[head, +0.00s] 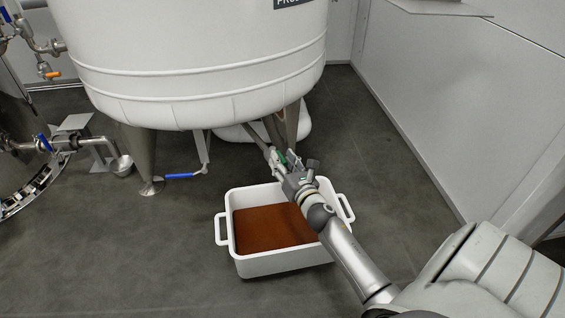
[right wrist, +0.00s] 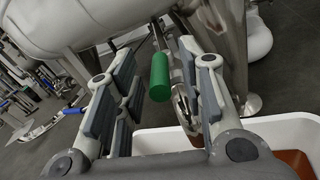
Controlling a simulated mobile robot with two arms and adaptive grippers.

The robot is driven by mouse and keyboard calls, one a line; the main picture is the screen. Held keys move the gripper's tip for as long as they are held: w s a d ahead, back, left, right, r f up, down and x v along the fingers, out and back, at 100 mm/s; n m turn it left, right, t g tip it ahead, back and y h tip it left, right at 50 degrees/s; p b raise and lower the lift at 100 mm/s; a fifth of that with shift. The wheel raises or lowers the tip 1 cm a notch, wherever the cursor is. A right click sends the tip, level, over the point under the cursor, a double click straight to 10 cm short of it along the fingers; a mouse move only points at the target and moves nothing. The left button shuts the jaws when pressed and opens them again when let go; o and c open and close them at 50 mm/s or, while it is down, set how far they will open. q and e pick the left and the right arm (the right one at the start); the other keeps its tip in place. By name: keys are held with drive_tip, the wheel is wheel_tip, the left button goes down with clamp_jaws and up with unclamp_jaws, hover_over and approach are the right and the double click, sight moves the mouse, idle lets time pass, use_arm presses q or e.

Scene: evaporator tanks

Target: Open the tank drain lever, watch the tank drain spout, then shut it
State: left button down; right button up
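The green grip of the tank drain lever (right wrist: 160,77) shows between the fingers of my right gripper (right wrist: 158,58) in the right wrist view. The fingers are apart, with gaps between the pads and the grip. In the head view my right gripper (head: 280,160) is under the white tank (head: 200,60), with a bit of green at its fingers. The metal tank drain spout (right wrist: 183,102) is partly hidden behind the right finger in the right wrist view. I cannot tell whether liquid is flowing from it. My left gripper is not in view.
A white tub (head: 285,263) with brown liquid (head: 262,228) stands on the floor below my right gripper. A blue-handled lever (head: 178,177) is left of it. Pipes and a metal tank (head: 12,120) are at the far left. A pale wall (head: 450,95) bounds the right.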

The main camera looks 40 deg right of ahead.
drive_tip(key=shift+w+d, duration=0.1)
drive_tip(key=shift+w, duration=0.2)
drive_tip(key=shift+c, duration=0.4)
clamp_jaws()
